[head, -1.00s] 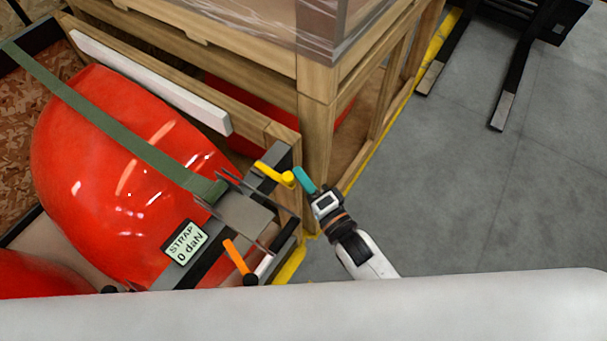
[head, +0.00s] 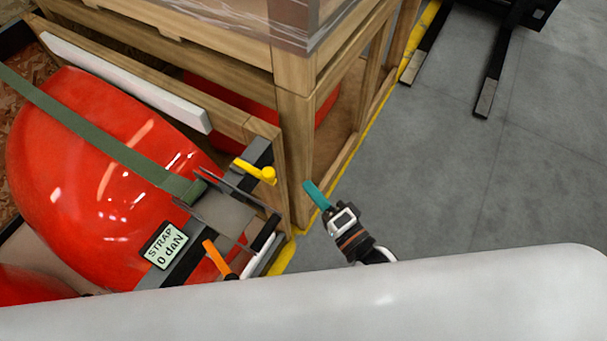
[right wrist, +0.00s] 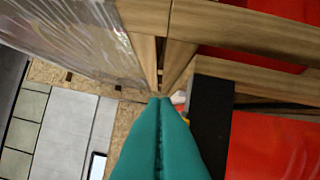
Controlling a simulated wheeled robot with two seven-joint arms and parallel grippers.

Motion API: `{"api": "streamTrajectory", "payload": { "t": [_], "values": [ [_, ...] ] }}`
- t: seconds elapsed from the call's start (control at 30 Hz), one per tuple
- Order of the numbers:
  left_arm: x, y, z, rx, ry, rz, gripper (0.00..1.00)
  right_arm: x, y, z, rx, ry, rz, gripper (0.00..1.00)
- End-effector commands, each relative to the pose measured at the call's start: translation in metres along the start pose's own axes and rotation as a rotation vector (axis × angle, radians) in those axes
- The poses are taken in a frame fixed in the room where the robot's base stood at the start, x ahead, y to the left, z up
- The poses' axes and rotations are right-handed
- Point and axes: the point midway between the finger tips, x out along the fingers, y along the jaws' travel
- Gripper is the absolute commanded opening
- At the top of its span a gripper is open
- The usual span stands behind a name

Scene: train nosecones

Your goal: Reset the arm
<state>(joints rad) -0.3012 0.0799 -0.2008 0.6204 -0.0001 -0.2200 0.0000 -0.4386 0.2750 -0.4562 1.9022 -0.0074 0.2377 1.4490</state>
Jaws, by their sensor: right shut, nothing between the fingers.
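My right gripper (head: 316,195) shows in the head view just right of the wooden crate's corner post, with its teal fingers shut and empty. In the right wrist view its teal fingers (right wrist: 160,125) are pressed together. The gripper is apart from the yellow handle (head: 256,171) and the grey ratchet bracket (head: 222,212), which are to its left. An orange lever (head: 216,258) sits lower left, beside the label (head: 165,246) reading "STRAP 0 daN". My left gripper is not in view.
A red nosecone (head: 95,180) lies under a green strap (head: 90,130). A wooden crate (head: 295,150) stands close to my right gripper. Grey floor (head: 440,180) to the right is clear up to the dark forks (head: 488,90). A yellow floor line runs along the crate.

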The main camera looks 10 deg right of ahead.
Motion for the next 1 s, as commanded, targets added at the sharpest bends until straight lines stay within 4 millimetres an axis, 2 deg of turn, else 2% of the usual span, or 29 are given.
{"api": "streamTrajectory", "payload": {
  "t": [0.13,0.37,0.47,0.57,0.67,0.7,0.77,0.8,0.87,0.9,0.97,1.0],
  "values": [
    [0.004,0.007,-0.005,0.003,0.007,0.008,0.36,-0.012,0.0,0.0,-0.003,0.0,0.0,0.0],
    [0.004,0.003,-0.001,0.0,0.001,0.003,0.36,-0.014,0.001,-0.001,-0.003,-0.001,0.0,0.0],
    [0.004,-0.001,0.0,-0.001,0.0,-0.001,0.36,-0.015,-0.012,0.0,-0.026,-0.002,-0.029,0.0],
    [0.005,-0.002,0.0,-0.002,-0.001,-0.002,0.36,-0.019,-0.051,0.002,-0.107,-0.003,-0.118,0.0],
    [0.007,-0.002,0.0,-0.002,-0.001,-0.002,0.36,-0.032,-0.115,0.006,-0.243,0.011,-0.273,0.0],
    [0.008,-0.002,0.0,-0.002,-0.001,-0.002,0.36,-0.041,-0.145,0.007,-0.305,0.026,-0.346,0.0],
    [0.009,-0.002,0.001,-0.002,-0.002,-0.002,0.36,-0.057,-0.188,0.009,-0.397,0.058,-0.458,0.0],
    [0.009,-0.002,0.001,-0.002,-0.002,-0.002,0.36,-0.071,-0.216,0.008,-0.455,0.087,-0.532,0.0],
    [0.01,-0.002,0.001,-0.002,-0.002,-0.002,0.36,-0.094,-0.256,0.008,-0.538,0.14,-0.642,0.0],
    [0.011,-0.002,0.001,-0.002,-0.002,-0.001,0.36,-0.111,-0.281,0.006,-0.591,0.184,-0.713,0.0],
    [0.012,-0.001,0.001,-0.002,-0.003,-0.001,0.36,-0.141,-0.317,0.003,-0.662,0.262,-0.819,0.0],
    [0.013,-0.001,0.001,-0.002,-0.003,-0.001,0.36,-0.162,-0.339,-0.001,-0.705,0.322,-0.886,0.0]
  ]
}}
